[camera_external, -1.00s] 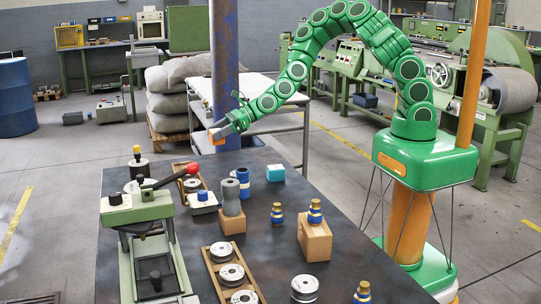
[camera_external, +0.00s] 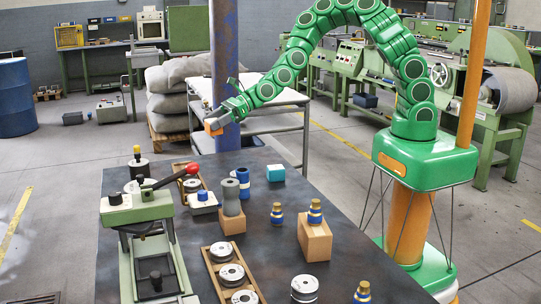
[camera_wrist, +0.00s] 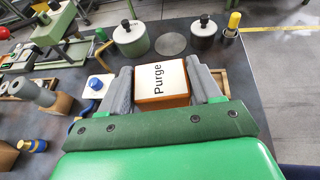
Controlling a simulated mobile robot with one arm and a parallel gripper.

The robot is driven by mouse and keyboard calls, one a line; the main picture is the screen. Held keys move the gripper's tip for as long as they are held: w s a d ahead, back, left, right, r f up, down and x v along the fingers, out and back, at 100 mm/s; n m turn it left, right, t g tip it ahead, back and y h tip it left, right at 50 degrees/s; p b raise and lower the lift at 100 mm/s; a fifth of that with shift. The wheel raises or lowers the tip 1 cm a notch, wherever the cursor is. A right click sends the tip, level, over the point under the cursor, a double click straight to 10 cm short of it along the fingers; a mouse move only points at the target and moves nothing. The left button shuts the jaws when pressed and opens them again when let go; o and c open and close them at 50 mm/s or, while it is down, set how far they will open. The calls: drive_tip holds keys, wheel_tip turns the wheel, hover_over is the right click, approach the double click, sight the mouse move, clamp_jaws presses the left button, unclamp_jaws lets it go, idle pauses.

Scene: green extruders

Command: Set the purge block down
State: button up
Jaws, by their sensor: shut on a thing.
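The purge block is an orange block with a white top face lettered "Purge" (camera_wrist: 162,82). It also shows as a small orange shape in the external view (camera_external: 213,128). My gripper (camera_wrist: 163,76) is shut on it, with one grey finger on each side. In the external view my gripper (camera_external: 221,117) holds the block in the air near the blue column, above the far end of the dark table (camera_external: 262,228). The block's underside is hidden in the wrist view.
Beyond the block in the wrist view lie a flat grey disc (camera_wrist: 171,43) and knobbed round weights (camera_wrist: 130,38), (camera_wrist: 204,32). A yellow-topped post (camera_wrist: 233,22) stands at the table edge. A white blue-knobbed block (camera_wrist: 95,85) is to the left. A teal block (camera_external: 275,173) sits near the table's right edge.

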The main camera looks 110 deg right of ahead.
drive_tip(key=w+a+r+n+g+y, duration=0.1)
drive_tip(key=a+n+y, duration=0.1)
drive_tip(key=a, duration=0.7)
drive_tip(key=w+a+n+y, duration=0.2)
drive_tip(key=a+y, duration=0.1)
drive_tip(key=a, duration=0.6)
drive_tip(key=s+a+n+g+y, duration=0.2)
drive_tip(key=s+a, duration=0.1)
drive_tip(key=a, duration=0.7)
drive_tip(key=s+a+n+g+y, duration=0.1)
drive_tip(key=s+a+n+g, duration=0.15)
drive_tip(key=a, duration=0.75)
drive_tip(key=s+a+n+g+y, duration=0.2)
drive_tip(key=s+a+n, duration=0.1)
drive_tip(key=a, duration=0.7)
drive_tip(key=s+a+f+n+g+y, duration=0.2)
drive_tip(key=s+a+n+g, duration=0.35)
drive_tip(key=s+a, duration=0.95)
drive_tip(key=shift+m, duration=0.3)
drive_tip(key=shift+w+a+f, duration=0.15)
drive_tip(key=shift+f, duration=2.2)
drive_tip(key=shift+w+a+f, duration=0.1)
drive_tip(key=shift+f, duration=2.3)
drive_tip(key=shift+w+a+f, duration=0.15)
drive_tip(key=shift+f, duration=2.2)
drive_tip(key=shift+f, duration=0.15)
